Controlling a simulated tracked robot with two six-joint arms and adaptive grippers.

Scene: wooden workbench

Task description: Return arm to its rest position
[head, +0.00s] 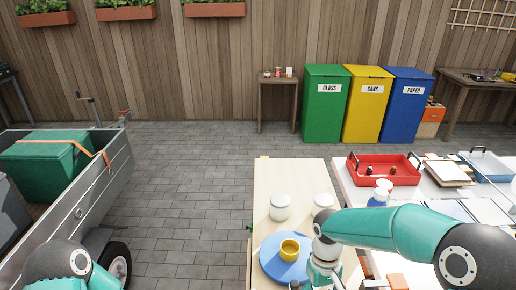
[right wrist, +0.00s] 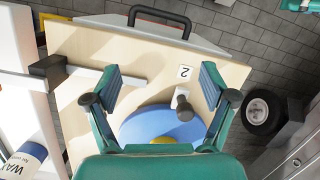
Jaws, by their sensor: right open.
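My right arm comes in from the right in the head view, bent over the wooden workbench (head: 262,205). Its gripper (head: 322,275) is over the bench's near part, beside the blue plate (head: 270,262), and is partly cut off by the lower edge. In the right wrist view the right gripper (right wrist: 160,88) has its fingers wide apart with nothing between the tips. The blue plate (right wrist: 150,124) lies beyond the fingers, partly hidden by the gripper. Of my left arm only a teal joint shows at lower left in the head view; its gripper is out of view.
A clamp (right wrist: 80,78) and dark knob (right wrist: 182,105) are near the fingers. A white table with a red tray (head: 352,172) adjoins right. A trailer (head: 105,160) stands left; paving between is clear.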

